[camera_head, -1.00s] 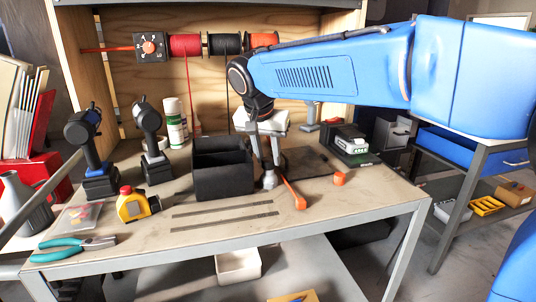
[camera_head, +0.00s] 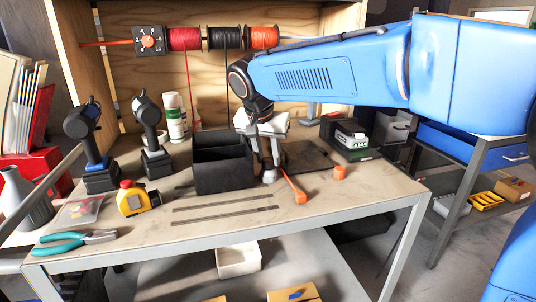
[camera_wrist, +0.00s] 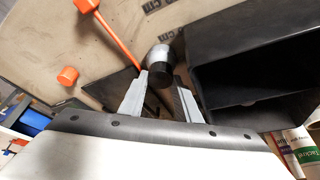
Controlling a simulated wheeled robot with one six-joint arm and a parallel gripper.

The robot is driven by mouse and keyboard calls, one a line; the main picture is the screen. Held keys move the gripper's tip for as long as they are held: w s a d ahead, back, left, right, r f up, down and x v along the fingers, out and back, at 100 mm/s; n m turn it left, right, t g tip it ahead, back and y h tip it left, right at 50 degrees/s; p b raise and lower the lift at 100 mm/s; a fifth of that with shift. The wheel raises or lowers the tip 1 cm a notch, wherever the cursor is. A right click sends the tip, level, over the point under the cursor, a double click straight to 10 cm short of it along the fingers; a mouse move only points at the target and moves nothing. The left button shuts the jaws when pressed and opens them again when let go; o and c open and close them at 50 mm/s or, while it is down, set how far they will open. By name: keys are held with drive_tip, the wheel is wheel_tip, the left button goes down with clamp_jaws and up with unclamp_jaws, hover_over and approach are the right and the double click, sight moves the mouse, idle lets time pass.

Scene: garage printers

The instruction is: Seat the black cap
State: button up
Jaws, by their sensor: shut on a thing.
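The black cap (camera_wrist: 161,76) shows in the wrist view as a dark round piece between the fingertips of my gripper (camera_wrist: 161,82). A silver-grey cylinder (camera_wrist: 160,53) lies in line with it, just beyond the fingertips. The two seem to meet, but I cannot tell whether the cap is fully down. In the head view my gripper (camera_head: 269,166) points down at the bench, right beside the black open box. The silver cylinder (camera_head: 269,177) shows under the fingertips there. The cap is too small and hidden by the fingers to make out in that view.
The black two-compartment box (camera_head: 224,178) stands close on the left of my gripper. An orange-ended tool (camera_head: 299,196) and an orange piece (camera_head: 340,172) lie to the right. A dark mat (camera_head: 308,156) lies behind. The bench front (camera_head: 330,205) is mostly clear.

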drive_tip(key=shift+f, duration=0.3)
drive_tip(key=o, duration=1.1)
drive_tip(key=v, duration=1.7)
drive_tip(key=shift+r, duration=0.25)
